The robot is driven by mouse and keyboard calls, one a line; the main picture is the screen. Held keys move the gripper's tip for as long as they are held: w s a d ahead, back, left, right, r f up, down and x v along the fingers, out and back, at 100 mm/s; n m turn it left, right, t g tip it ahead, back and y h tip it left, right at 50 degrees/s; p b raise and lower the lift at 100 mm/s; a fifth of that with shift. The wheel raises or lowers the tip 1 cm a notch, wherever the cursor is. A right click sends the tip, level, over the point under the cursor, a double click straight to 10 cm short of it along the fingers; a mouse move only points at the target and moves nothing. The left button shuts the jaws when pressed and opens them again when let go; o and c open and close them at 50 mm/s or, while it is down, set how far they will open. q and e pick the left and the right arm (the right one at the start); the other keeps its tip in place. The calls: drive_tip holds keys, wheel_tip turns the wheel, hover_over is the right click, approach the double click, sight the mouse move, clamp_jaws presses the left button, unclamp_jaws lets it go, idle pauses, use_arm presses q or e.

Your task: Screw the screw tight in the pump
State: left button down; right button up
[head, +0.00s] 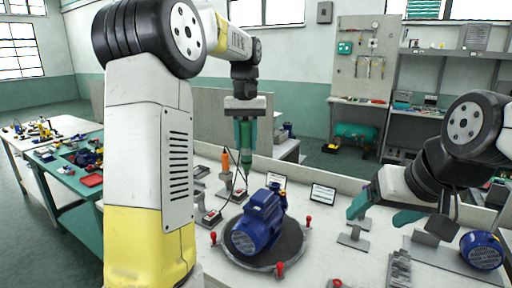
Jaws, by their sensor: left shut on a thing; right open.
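The blue pump (258,222) lies on a round dark turntable (291,246) in the middle of the white bench. My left gripper (246,152) points straight down behind the pump, well above the bench. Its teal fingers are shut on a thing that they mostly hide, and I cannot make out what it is. My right gripper (382,211) is open and empty, with its fingers spread over the bench to the right of the pump. I cannot pick out a screw in the pump at this size.
Red knobs (280,268) stand around the turntable's rim. An orange-handled tool (225,159) stands upright behind it, with dark cables nearby. Another blue pump (482,250) is at the far right. A grey stand (354,234) is below my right gripper. Small display panels (322,194) stand at the bench's back.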

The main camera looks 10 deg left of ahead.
sight(247, 163)
use_arm(q)
drive_tip(key=shift+f, duration=3.5)
idle(2.2)
